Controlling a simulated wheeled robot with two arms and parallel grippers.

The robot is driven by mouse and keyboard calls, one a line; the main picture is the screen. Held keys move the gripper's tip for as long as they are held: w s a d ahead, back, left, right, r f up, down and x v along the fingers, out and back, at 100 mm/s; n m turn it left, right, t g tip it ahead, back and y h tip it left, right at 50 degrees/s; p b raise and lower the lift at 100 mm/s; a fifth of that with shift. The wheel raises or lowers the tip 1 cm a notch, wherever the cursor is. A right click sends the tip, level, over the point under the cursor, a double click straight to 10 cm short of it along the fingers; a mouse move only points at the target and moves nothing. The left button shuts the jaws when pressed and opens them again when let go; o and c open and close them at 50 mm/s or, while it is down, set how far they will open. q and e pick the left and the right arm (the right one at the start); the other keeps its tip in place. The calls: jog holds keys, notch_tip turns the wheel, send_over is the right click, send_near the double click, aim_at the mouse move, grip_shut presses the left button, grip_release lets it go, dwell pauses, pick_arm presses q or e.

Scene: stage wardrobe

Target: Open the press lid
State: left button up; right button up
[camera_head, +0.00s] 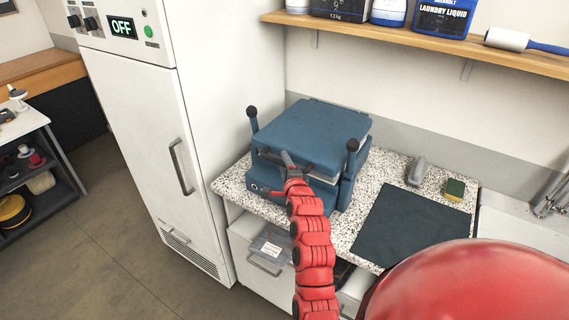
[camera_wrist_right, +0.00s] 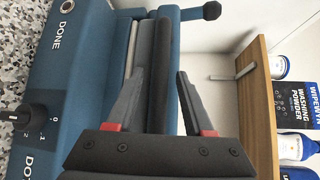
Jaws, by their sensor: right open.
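The blue press (camera_head: 349,190) stands on the speckled counter. Its lid (camera_head: 315,130) lies down, roughly level, over the base. Two black-knobbed levers (camera_head: 252,122) rise at its sides. My right gripper (camera_head: 289,160) is at the lid's front edge. In the wrist view my right gripper (camera_wrist_right: 158,74) is open, and a dark bar (camera_wrist_right: 155,45) along the press front shows between its fingers. I cannot tell whether they touch it. The press front also shows a dial (camera_wrist_right: 17,115) and the word DONE. My left gripper is out of view.
A white cabinet (camera_head: 135,130) with an OFF display stands left of the press. A dark mat (camera_head: 410,225), a grey object (camera_head: 416,172) and a sponge (camera_head: 455,189) lie to the right. A wooden shelf (camera_head: 440,48) with laundry bottles hangs above.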

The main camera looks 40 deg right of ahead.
jog(key=shift+c, duration=0.2)
grip_shut()
dwell(1.2)
